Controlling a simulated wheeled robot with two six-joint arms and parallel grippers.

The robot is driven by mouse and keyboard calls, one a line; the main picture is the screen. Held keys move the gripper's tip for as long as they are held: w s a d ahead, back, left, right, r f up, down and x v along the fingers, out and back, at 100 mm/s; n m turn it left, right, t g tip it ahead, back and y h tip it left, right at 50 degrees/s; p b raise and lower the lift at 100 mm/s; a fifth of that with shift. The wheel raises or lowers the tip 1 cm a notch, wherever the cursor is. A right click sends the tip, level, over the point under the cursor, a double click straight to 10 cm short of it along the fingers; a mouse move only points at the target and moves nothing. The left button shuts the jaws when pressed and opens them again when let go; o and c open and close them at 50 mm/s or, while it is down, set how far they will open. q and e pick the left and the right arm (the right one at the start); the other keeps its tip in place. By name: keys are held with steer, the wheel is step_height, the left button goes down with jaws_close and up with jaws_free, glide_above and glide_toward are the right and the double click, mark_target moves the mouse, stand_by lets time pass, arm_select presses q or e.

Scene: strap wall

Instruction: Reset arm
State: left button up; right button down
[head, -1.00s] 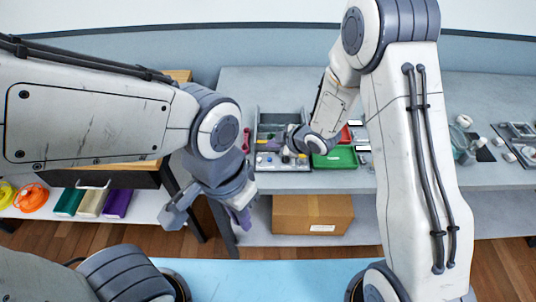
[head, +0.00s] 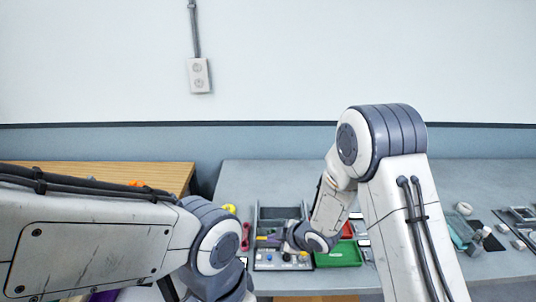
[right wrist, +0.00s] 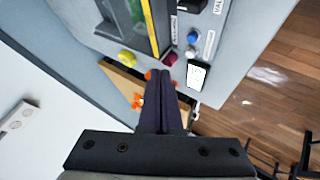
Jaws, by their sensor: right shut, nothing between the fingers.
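My right arm reaches from the right over the bench in the head view. My right gripper (head: 287,246) is small there and partly hidden by its own wrist, above the front of a grey organiser tray (head: 268,267). In the right wrist view my right gripper (right wrist: 163,72) has its two dark fingers together with nothing between them. My left arm comes in from the left, and its gripper is below the lower edge of the head view.
A green bin (head: 338,255) sits right of the tray. A clear jar and small parts lie farther right on the grey bench (head: 300,176). A wooden-topped cabinet (head: 110,174) stands at the left. An outlet (head: 199,76) is on the wall.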

steer(key=s+r+m+g+h, duration=0.2)
steer(key=s+r+m+h, duration=0.3)
steer(key=s+r, duration=0.65)
steer(key=s+d+r+m+g, duration=0.1)
steer(key=s+r+m+g, duration=0.1)
steer(key=s, duration=0.8)
steer(key=s+d+r+m+g, duration=0.2)
steer(key=s+m, duration=0.1)
steer(key=s, duration=0.7)
steer(key=shift+d+g, duration=0.15)
steer(key=shift+g, duration=0.25)
steer(key=shift+w, duration=0.1)
